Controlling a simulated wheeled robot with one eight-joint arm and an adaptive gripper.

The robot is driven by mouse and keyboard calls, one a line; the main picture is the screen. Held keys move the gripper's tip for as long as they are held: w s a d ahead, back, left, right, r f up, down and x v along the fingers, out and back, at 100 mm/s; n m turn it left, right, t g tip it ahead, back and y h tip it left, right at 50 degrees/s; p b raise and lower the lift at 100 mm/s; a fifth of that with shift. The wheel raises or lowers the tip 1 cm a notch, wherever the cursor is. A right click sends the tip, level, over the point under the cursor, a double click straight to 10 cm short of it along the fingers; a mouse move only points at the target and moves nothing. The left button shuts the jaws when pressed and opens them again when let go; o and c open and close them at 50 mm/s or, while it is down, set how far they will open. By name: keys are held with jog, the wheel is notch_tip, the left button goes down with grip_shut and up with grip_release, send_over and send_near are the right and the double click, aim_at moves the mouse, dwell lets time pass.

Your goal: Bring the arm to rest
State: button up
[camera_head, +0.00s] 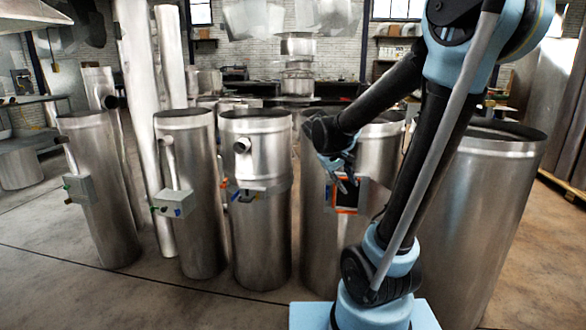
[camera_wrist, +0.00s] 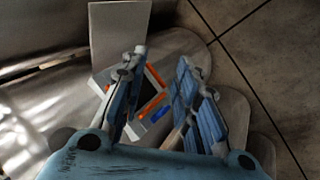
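My gripper (camera_head: 345,180) hangs fingers-down in front of a wide metal flue pipe (camera_head: 318,240), right of centre in the head view. Its two fingers are apart in the wrist view (camera_wrist: 165,78), with nothing visibly held between them. A dark box with an orange edge (camera_head: 348,210) is on that pipe, just below and behind the fingertips. In the wrist view a pale box with a dark face and orange and blue parts (camera_wrist: 150,82) shows beyond the fingers, partly hidden by them. I cannot tell whether a finger touches it.
Several upright flue pipes stand in a row: one at far left (camera_head: 105,215), one with a grey box (camera_head: 203,230), one with a round side stub (camera_head: 262,235). A large pipe (camera_head: 470,230) stands right behind my arm. The floor in front (camera_head: 110,300) is clear.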

jog(key=s+f+m+y, duration=0.2)
jog(key=s+f, duration=0.2)
jog(key=s, duration=0.7)
jog(key=s+f+m+g+y, duration=0.1)
jog(key=s+f+y, duration=0.2)
jog(key=s, duration=0.8)
jog(key=shift+d+f+m, duration=0.3)
jog(key=shift+f+m, duration=0.1)
jog(key=shift+f, duration=0.45)
jog(key=shift+s, duration=0.1)
jog(key=shift+w+f, duration=0.2)
jog(key=shift+w, duration=0.25)
dwell(0.6)
